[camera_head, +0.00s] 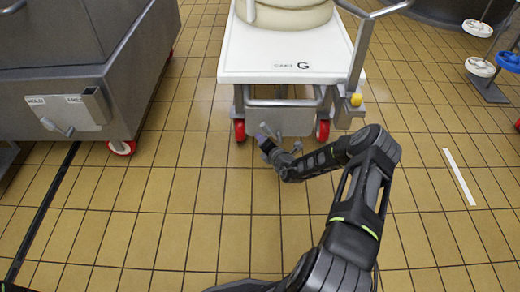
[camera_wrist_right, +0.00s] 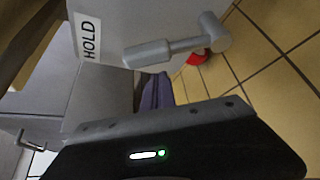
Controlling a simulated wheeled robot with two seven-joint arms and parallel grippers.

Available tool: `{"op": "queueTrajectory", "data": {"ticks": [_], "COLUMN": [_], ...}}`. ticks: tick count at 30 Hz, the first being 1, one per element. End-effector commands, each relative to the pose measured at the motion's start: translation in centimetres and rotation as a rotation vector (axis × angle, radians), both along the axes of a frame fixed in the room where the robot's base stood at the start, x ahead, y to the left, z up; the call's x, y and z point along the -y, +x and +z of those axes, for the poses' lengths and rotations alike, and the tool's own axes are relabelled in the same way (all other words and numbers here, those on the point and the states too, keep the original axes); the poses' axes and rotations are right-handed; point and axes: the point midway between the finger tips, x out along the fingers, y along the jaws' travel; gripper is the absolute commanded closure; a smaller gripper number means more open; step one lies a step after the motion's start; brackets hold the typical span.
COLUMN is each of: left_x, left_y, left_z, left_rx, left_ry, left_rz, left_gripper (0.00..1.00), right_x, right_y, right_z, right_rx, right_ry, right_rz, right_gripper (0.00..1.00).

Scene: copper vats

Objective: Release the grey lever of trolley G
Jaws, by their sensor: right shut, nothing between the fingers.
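Trolley G (camera_head: 290,50) stands ahead with a white top marked G, a grey metal front and red wheels. In the right wrist view its grey lever (camera_wrist_right: 170,50) is a round bar with a thicker cross-end, beside a white HOLD label (camera_wrist_right: 88,38). The bar's free end points left towards that label. My right gripper (camera_head: 264,142) is low at the trolley's front, shut and empty. In the wrist view its purple fingertip (camera_wrist_right: 155,92) shows just below the lever; I cannot tell whether they touch. My left gripper is not in view.
A large grey vat trolley (camera_head: 60,85) on the left has its own lever and label plate. A yellow knob (camera_head: 356,99) is on trolley G's right side. A rack with white and blue discs (camera_head: 480,67) stands at far right. The tiled floor in front is mostly clear.

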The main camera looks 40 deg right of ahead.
Motion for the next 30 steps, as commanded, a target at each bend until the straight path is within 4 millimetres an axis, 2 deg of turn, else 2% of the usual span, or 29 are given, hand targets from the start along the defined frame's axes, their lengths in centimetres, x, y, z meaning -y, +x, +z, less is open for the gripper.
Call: {"op": "queueTrajectory", "data": {"ticks": [6, 30], "left_x": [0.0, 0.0], "left_y": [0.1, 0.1], "left_z": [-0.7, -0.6], "left_rx": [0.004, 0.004], "left_ry": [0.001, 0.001], "left_rz": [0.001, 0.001], "left_gripper": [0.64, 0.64], "right_x": [1.2, 1.6], "right_y": [-0.6, -0.9], "right_z": [1.0, 1.5], "right_rx": [0.000, 0.034], "right_ry": [0.002, 0.043], "right_rz": [0.002, 0.002], "right_gripper": [1.00, 1.00]}}
